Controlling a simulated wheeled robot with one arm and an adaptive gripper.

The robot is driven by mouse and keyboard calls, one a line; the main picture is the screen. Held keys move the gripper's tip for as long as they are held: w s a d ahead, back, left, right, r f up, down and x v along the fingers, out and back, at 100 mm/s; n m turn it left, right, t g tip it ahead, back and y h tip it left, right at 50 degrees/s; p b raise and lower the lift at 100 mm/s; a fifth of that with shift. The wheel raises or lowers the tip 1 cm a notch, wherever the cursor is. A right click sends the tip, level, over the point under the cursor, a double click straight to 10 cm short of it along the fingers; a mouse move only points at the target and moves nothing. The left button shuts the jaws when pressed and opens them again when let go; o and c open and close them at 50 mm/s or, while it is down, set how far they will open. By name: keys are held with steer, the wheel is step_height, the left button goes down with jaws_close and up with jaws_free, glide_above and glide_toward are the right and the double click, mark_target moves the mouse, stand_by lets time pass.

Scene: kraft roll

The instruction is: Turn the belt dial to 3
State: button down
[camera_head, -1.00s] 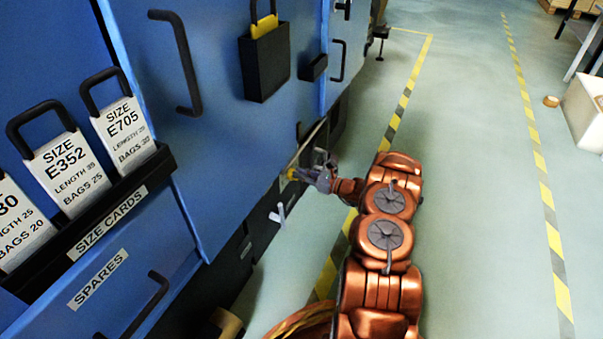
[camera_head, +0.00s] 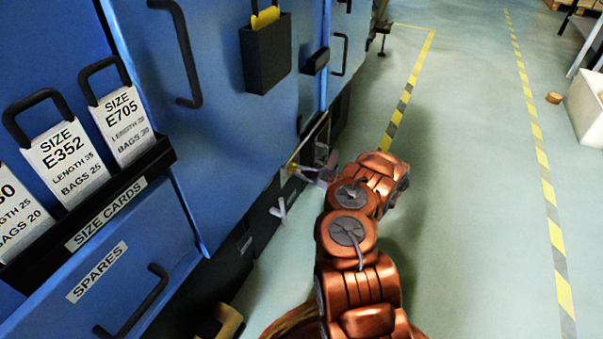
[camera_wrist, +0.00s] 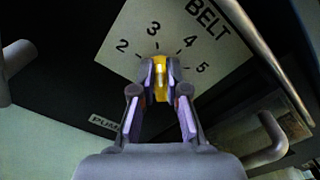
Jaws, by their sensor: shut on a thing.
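The belt dial is a yellow knob (camera_wrist: 160,73) with a pale line, set on a white plate (camera_wrist: 215,55) marked BELT, with 2, 3, 4 and 5 visible. The line runs roughly upward in the wrist view, close to the 3 mark; its exact alignment is hard to tell. My gripper (camera_wrist: 160,70) is shut on the knob, one fingertip on each side. The lower part of the dial face is hidden behind my fingers.
A rail (camera_wrist: 262,45) passes close to the right of the plate, and a curved grey handle (camera_wrist: 270,140) is at lower right. A PUMP label (camera_wrist: 105,122) sits at lower left. A grey lever (camera_head: 280,208) is below the dial. The aisle floor (camera_head: 470,190) on the right is clear.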

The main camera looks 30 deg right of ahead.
steer(key=shift+a+n, duration=0.15)
steer(key=shift+n, duration=0.25)
steer(key=c, duration=1.2)
jaws_free()
steer(key=v, duration=1.2)
steer(key=shift+f, duration=0.1)
